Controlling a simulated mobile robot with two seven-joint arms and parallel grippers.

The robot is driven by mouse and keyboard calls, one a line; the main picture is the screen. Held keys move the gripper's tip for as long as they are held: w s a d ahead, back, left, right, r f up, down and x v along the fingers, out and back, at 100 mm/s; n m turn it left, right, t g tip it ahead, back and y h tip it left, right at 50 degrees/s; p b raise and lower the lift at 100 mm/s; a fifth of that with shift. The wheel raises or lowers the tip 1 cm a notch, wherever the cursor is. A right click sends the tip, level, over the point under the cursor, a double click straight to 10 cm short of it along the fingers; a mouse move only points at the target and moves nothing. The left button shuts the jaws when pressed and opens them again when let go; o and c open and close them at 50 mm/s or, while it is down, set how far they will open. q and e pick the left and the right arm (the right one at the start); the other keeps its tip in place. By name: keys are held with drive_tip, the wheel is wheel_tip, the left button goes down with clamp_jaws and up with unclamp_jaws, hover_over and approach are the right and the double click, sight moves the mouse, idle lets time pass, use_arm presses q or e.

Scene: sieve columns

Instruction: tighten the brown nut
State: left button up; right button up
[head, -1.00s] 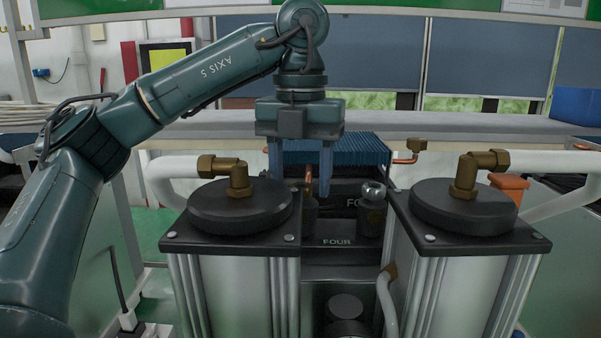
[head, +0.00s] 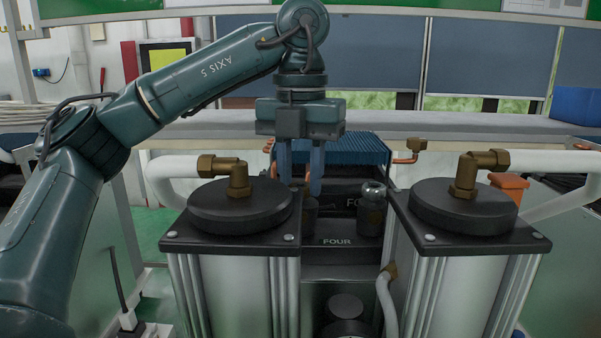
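Several brown, brass-coloured nuts and elbows show; I cannot tell which is the task's nut. One nut (head: 206,165) is on the left column's elbow, another (head: 502,158) on the right column's elbow. A thin copper-brown fitting (head: 300,181) stands between and behind the columns. My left gripper (head: 301,190) points down there, with its two blue fingers on either side of that fitting. A gap shows between the fingers. The fingertips' contact is partly hidden, so I cannot tell whether they grip anything. My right gripper is not in view.
Black lids (head: 240,205) and (head: 463,205) top the two metal columns and flank the narrow space. A dark capped cylinder (head: 371,208) stands right of the fingers. A blue finned block (head: 345,148) lies behind. White pipes (head: 172,170) run outward.

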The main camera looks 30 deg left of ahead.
use_arm(q)
drive_tip(key=m, duration=0.6)
drive_tip(key=shift+m, duration=0.3)
drive_tip(key=m, duration=0.3)
drive_tip(key=shift+m, duration=0.3)
drive_tip(key=m, duration=0.3)
drive_tip(key=shift+m, duration=0.3)
drive_tip(key=m, duration=0.3)
drive_tip(key=shift+m, duration=0.3)
drive_tip(key=m, duration=0.3)
drive_tip(key=shift+m, duration=0.4)
drive_tip(key=m, duration=0.6)
drive_tip(key=shift+m, duration=0.4)
drive_tip(key=o, duration=1)
